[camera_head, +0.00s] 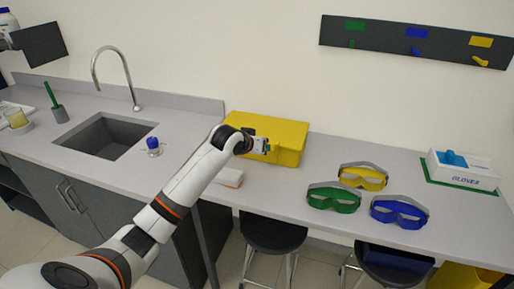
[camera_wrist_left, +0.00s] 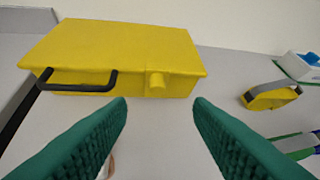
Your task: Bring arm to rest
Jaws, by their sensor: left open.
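My left arm reaches in from the lower left in the head view. Its gripper (camera_head: 262,146) is in front of the yellow box (camera_head: 290,135) on the bench. In the left wrist view the two green fingers of my left gripper (camera_wrist_left: 160,105) are spread apart with nothing between them. My right gripper is not in either view.
Green goggles (camera_head: 333,199), yellow goggles (camera_head: 363,177) and blue goggles (camera_head: 399,212) lie right of the box. A glove box (camera_head: 463,170) stands at the far right.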

